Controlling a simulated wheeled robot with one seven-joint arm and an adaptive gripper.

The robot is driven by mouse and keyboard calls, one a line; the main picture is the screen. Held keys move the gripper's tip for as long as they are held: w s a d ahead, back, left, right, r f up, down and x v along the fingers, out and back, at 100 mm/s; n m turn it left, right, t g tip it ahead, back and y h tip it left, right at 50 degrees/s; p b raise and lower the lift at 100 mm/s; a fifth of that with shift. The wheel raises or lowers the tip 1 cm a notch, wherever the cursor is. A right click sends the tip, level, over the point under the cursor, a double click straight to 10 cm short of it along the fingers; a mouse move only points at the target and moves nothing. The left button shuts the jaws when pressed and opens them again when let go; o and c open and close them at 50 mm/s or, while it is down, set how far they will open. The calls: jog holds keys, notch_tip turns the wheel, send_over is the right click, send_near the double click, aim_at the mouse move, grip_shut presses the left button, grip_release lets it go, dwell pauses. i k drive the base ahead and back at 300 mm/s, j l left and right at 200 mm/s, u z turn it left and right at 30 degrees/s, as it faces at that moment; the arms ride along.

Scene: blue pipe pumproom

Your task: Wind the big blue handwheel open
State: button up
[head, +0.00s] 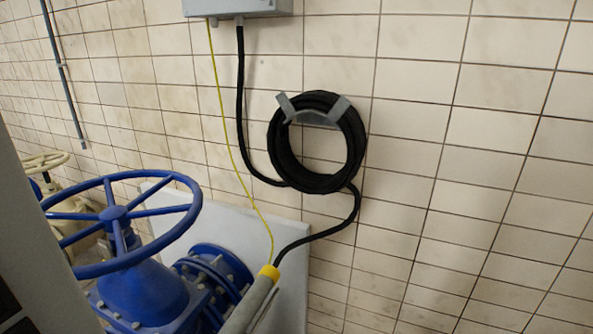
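The big blue handwheel (183,229) is at the lower left in the head view. It has a round rim, several spokes and a central hub, and sits on top of a blue valve body (145,296). A pale grey panel at the left edge covers part of the view just left of the wheel. My gripper does not show in this view, so its place relative to the wheel is not visible.
A blue flanged pipe (222,270) joins the valve beside a pale plinth (289,262). A grey conduit with a yellow collar (269,272) rises close by. A black cable coil (279,160) hangs on the tiled wall. A smaller cream handwheel (42,163) stands behind left.

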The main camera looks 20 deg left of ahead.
aim_at(114, 217)
jog(key=i+l+u, duration=0.2)
jog(key=i, duration=0.2)
jog(key=i+l+u, duration=0.2)
jog(key=i, duration=0.25)
jog(key=i+l+u, duration=0.1)
jog(key=i+u, duration=0.15)
jog(key=i, duration=0.15)
jog(key=u, duration=1.8)
